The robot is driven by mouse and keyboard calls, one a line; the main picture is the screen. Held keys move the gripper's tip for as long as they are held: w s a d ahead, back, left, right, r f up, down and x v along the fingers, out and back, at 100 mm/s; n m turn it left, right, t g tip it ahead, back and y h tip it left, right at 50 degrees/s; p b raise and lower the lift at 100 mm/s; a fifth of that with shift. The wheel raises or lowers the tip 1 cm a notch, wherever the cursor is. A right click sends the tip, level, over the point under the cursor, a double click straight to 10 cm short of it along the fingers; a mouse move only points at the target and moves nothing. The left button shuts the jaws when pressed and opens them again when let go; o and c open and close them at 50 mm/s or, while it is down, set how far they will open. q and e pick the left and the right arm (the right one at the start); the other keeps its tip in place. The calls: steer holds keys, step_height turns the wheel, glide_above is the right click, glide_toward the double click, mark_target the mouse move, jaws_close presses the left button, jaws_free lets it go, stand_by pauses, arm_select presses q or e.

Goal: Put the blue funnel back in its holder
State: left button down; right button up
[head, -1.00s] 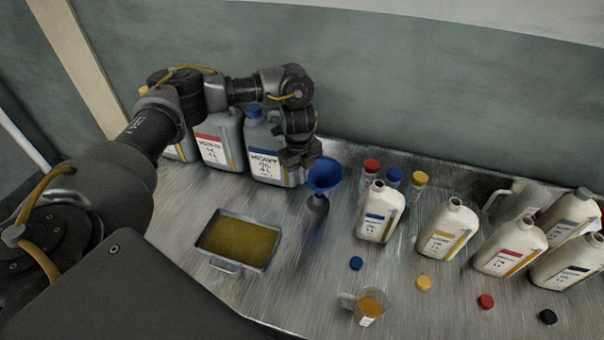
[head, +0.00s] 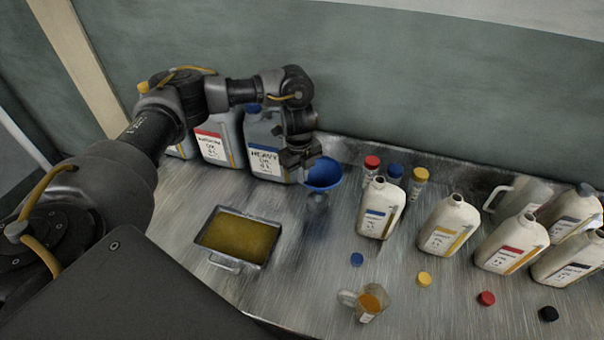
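A small grey shape (head: 318,198) shows just under the funnel. I cannot tell whether it is the holder or the funnel's spout, or whether the funnel is seated. My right gripper is out of view.
Large grey cans (head: 266,150) stand close behind the gripper. A tray of oil (head: 222,263) lies in front, left. A white blue-labelled bottle (head: 381,209) and small capped bottles (head: 394,174) stand to the right. A measuring cup (head: 366,303) and loose caps lie nearer.

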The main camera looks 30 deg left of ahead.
arm_select(q)
steer(key=shift+f, duration=0.15)
steer(key=shift+f+b, duration=0.35)
steer(key=shift+f, duration=0.25)
steer(key=c, duration=2.1)
jaws_free()
steer(key=shift+c, duration=0.2)
steer(key=o, duration=0.5)
steer(key=shift+o, duration=0.2)
step_height(320, 180, up, 11)
steer(key=shift+s+a, duration=0.15)
steer(key=shift+a, duration=0.1)
steer(key=shift+f, duration=0.15)
